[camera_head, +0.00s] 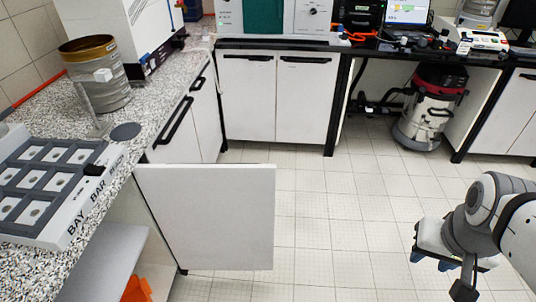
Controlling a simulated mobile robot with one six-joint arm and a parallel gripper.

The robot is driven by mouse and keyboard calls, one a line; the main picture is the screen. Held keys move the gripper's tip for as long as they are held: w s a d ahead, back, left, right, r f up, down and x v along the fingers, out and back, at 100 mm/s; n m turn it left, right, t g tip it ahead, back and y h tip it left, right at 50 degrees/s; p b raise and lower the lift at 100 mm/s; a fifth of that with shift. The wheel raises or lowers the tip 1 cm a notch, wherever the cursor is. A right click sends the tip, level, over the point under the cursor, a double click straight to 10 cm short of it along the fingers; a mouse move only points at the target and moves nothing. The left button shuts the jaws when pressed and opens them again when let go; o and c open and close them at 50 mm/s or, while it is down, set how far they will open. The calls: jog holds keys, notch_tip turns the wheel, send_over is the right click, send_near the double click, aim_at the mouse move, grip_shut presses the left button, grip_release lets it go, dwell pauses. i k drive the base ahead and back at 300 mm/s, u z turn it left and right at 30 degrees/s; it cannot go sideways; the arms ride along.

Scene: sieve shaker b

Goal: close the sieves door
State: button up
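The sieves door (205,215) is a white cabinet door under the speckled left counter. It stands wide open, its panel reaching right into the room. The open cabinet (108,262) beneath the counter shows a pale shelf and something orange inside. My gripper (431,262) is at the lower right, over the tiled floor, well to the right of the door and not touching it. Its blue-tipped fingers appear apart, with nothing between them.
Clear tiled floor (335,220) lies between the door and my gripper. A metal sieve pot (100,85) and a grey sample tray (45,180) stand on the left counter. Closed white cabinets (275,95) are at the back. A red-topped vacuum cleaner (428,110) stands back right.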

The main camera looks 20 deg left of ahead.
aim_at(216, 216)
jog(key=i, duration=3.9)
jog(key=u, duration=4.65)
jog(key=i, duration=1)
jog(key=z, duration=0.1)
